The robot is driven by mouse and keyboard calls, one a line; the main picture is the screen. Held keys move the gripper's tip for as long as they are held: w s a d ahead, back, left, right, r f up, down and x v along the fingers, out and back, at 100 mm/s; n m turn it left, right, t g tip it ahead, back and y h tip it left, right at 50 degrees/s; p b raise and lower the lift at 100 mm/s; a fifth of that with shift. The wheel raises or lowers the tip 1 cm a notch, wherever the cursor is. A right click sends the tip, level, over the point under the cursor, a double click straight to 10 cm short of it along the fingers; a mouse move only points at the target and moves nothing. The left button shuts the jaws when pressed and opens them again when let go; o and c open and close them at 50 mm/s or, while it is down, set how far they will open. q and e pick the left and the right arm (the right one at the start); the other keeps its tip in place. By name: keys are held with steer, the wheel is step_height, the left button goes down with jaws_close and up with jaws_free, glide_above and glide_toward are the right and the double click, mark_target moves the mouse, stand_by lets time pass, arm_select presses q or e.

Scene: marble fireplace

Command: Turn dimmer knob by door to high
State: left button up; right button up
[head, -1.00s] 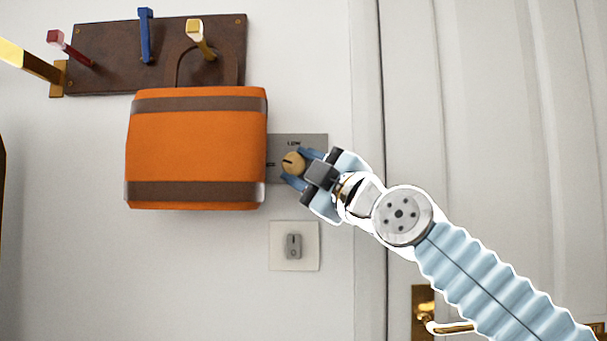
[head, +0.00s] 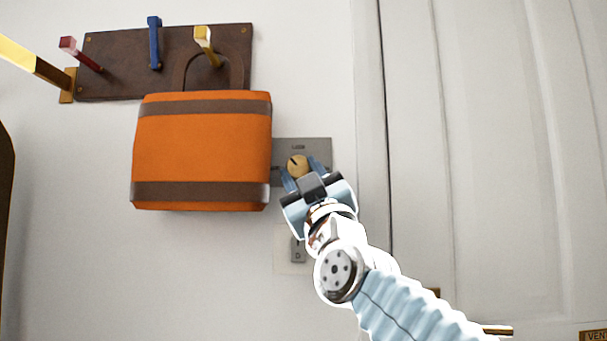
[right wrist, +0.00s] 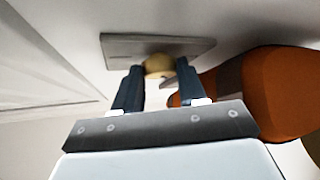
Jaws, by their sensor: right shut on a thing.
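The dimmer knob (head: 298,166) is round and tan with a dark pointer line. It sits on a grey metal plate (head: 318,147) on the wall, with a small label above it that is too blurred to read surely. My right gripper (head: 304,173) comes from below and is shut on the knob, one blue finger on each side. The right wrist view also shows the knob (right wrist: 158,65) between the dark fingertips of the gripper (right wrist: 158,78). The pointer line tilts to the upper left. My left gripper is not in view.
An orange bag (head: 200,150) with brown bands hangs from a wooden peg rack (head: 125,75), close left of the plate. A light switch (head: 297,250) is partly hidden below my gripper. The white door (head: 500,150) is on the right.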

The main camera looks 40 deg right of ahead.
steer(key=shift+f, duration=0.1)
stand_by(0.3)
steer(key=o, duration=1.1)
steer(key=shift+c, duration=0.2)
steer(key=b+v, duration=0.5)
steer(key=v, duration=0.8)
steer(key=shift+s+f, duration=0.25)
steer(key=shift+s, duration=0.05)
steer(key=shift+a, duration=0.15)
